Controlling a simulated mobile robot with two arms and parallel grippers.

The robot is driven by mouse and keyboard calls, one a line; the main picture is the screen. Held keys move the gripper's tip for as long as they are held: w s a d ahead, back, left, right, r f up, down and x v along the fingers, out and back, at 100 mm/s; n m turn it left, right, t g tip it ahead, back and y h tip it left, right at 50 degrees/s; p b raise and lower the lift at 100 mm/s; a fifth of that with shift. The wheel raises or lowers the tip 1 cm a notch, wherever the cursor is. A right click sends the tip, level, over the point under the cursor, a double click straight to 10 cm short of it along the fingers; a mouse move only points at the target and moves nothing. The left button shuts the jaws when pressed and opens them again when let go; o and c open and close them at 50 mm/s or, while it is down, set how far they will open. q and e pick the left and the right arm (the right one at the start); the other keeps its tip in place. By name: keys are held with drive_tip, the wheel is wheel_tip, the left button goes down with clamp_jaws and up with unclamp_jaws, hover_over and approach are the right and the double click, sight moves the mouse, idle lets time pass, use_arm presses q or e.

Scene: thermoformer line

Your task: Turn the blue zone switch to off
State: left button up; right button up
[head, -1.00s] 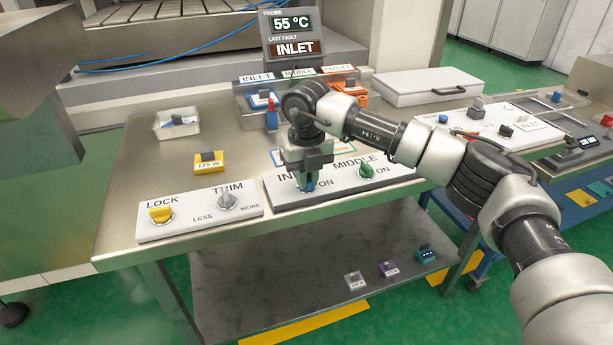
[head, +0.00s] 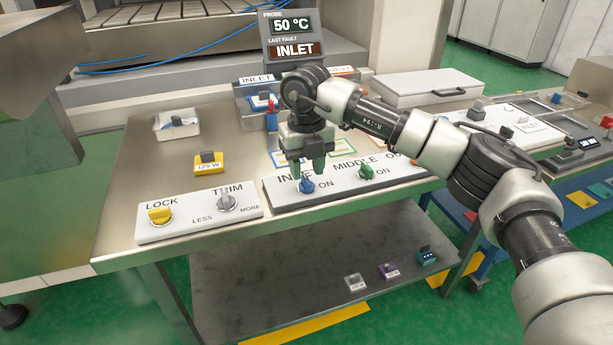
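The blue zone switch (head: 307,186) is a small knob on the grey panel (head: 285,203) under the INLET label. The word ON stands to its right; its handle looks turned up and slightly left, away from ON. My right gripper (head: 309,172) is just above and behind the knob, pointing down. Its two fingers are apart with nothing between them, and the knob shows clear below them. The arm hides part of the panel's labels. My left gripper is not in view.
A green knob (head: 366,173) labelled MIDDLE is close on the right. The LOCK/TRIM panel (head: 185,230) with yellow and grey knobs is on the left. A yellow 125 W block (head: 208,167) lies behind it. The probe display (head: 292,35) reads 50 °C and INLET.

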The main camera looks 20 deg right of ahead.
sight(307, 179)
wheel_tip(307, 179, up, 8)
idle(0.6)
